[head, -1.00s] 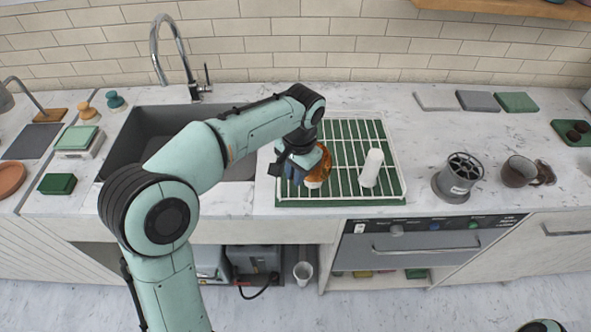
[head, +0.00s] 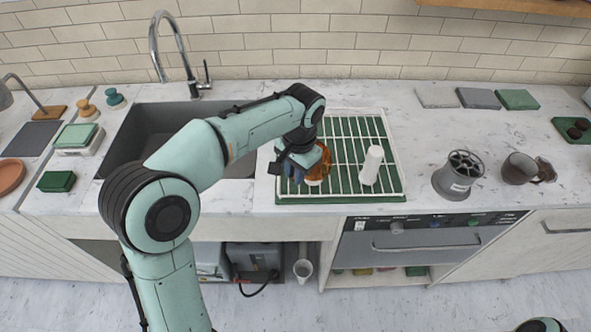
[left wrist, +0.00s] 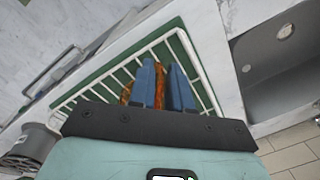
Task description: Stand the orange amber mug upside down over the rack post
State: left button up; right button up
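The orange amber mug (head: 323,164) is over the left part of the white wire rack (head: 403,190), left of the white upright post (head: 372,166). My left gripper (head: 300,169) is at the mug's left side. In the left wrist view, the blue fingers of my left gripper (left wrist: 165,88) are close together with a strip of the orange mug (left wrist: 181,47) between them, and more orange shows beside the left finger. They look shut on a thin part of the mug. The fingers hide much of it, and I cannot tell whether it touches the rack. My right gripper is not in view.
The rack lies on a green mat (head: 340,199) by the sink (head: 150,125). To the right stand a grey cylindrical holder (head: 457,180) and a dark brown mug (head: 518,169). The counter behind the holder is clear up to several flat blocks.

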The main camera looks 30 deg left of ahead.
pick_arm(q)
jog(key=o, duration=0.3)
notch_tip(320, 180, up, 13)
jog(key=p, duration=0.3)
jog(key=shift+d+r, duration=0.2)
jog(key=shift+d, duration=0.25)
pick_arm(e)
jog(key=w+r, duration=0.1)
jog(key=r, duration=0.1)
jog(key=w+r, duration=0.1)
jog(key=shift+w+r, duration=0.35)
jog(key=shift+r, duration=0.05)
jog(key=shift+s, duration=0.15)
